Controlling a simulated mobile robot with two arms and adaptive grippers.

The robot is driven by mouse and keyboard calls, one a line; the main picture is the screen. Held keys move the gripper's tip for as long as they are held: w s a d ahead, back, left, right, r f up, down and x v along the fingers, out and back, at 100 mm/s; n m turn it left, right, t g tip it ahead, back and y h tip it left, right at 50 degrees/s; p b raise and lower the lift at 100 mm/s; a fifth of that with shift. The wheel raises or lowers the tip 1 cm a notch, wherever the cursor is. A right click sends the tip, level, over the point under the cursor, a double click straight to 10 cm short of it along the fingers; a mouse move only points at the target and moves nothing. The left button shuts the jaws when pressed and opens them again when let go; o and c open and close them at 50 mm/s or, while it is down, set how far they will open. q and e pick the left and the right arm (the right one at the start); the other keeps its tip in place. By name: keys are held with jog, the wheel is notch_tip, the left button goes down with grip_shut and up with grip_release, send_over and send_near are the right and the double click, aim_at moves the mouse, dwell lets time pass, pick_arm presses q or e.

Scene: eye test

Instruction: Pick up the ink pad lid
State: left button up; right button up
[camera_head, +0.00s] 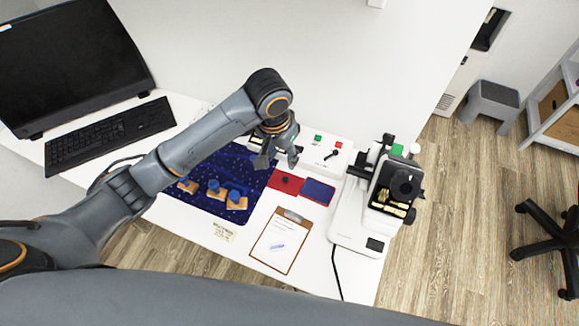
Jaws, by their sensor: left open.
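A flat red rectangular piece (284,182) with a small dark spot lies on the white table. A flat blue rectangular piece (318,192) lies right beside it. They look like the parts of the ink pad; I cannot tell for sure which one is the lid. My left gripper (278,160) is open and empty, its fingers pointing down over the table. In the picture it is just above and left of the red piece, near the upper right corner of the dark blue mat (240,165). Its height above the table is hard to judge. My right gripper is not in view.
Stamps with blue handles (234,198) stand on the mat. A clipboard (271,262) and a small card (224,232) lie toward the front edge. A white box with buttons (318,158) is behind; a microscope (378,200) is right. A keyboard (110,135) and monitor (70,65) are left.

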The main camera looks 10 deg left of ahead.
pick_arm(q)
send_over(285, 178)
jog(key=s, duration=0.1)
notch_tip(285, 178, down, 7)
jog(key=shift+r, duration=0.15)
jog(key=shift+w+f+p, duration=0.2)
jog(key=shift+f+p, duration=0.1)
jog(key=shift+f, duration=1.25)
jog(key=shift+w+f+p, duration=0.2)
jog(key=shift+f+p, duration=0.05)
jog(key=shift+f, duration=1.3)
grip_shut()
